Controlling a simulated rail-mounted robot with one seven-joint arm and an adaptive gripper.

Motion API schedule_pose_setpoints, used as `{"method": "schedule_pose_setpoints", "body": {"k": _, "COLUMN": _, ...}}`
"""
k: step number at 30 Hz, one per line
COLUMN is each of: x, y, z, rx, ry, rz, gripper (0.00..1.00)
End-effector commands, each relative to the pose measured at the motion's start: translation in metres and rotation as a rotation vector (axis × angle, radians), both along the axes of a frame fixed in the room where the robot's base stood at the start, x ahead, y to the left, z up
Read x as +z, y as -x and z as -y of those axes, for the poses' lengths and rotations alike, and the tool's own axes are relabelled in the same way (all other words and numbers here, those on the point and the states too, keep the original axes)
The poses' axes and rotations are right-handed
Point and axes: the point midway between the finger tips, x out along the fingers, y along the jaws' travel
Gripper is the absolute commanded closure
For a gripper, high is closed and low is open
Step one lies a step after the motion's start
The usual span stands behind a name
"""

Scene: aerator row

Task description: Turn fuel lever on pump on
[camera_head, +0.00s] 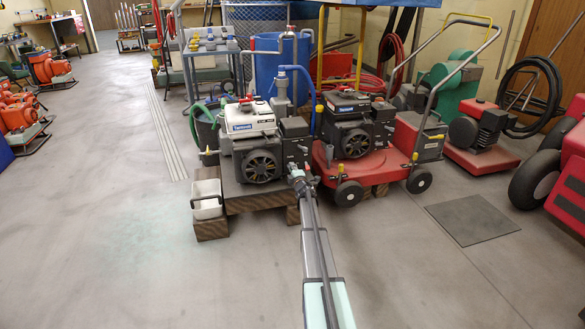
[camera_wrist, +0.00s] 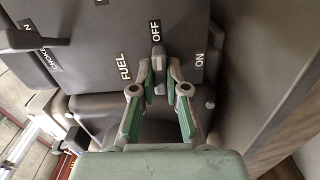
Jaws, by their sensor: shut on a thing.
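The pump (camera_head: 258,163), a dark engine with a white top, sits on a timber pallet in the head view. Its dark panel (camera_wrist: 100,58) fills the upper wrist view, with labels FUEL, OFF and ON. The small grey fuel lever (camera_wrist: 157,56) points up at the OFF label; ON is to its right. My gripper (camera_wrist: 159,77) has its two fingertips on either side of the lever's lower part, shut on it. The lever's base is partly hidden by the fingertips. In the head view my gripper (camera_head: 300,182) is at the pump's right front side.
A choke lever (camera_wrist: 40,42) is at the upper left of the wrist view. A red-based pump cart (camera_head: 360,170) stands close on the right. A white bin (camera_head: 207,198) stands at the pallet's left. The floor in front is clear.

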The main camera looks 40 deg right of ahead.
Motion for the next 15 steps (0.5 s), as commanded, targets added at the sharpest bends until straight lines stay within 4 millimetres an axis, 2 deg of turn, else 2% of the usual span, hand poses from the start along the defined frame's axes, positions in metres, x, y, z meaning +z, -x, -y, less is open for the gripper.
{"method": "schedule_pose_setpoints", "body": {"k": 1, "x": 0.0048, "y": -0.0041, "z": 0.0014, "rx": 0.002, "ry": -0.022, "rz": 0.010, "gripper": 1.00}}
{"method": "schedule_pose_setpoints", "body": {"k": 15, "x": 0.0078, "y": -0.0057, "z": 0.0022, "rx": 0.002, "ry": -0.391, "rz": 0.159, "gripper": 1.00}}
